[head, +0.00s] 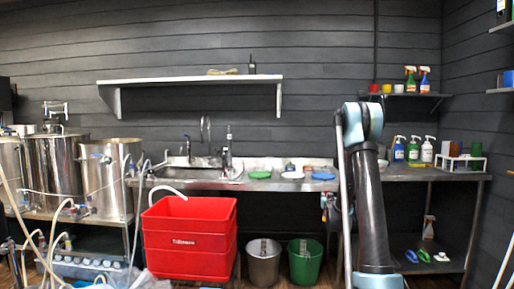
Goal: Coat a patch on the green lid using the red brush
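A flat green lid (260,175) lies on the steel counter just right of the sink. A small red item (308,169) sits at the back of the counter, between a white disc and a bluish disc; it is too small to tell if it is the red brush. My arm rises at the right of centre and bends back down. The end of my arm with my gripper (328,205) shows only in part by the counter's front edge, right of the green lid and apart from it. Its fingers cannot be made out.
A white disc (292,175) and a bluish disc (323,176) lie beside the lid. A large red crate (190,238) stands in front of the sink. A grey bucket (263,268) and a green bucket (305,265) stand below the counter. Steel kettles (55,165) fill the left.

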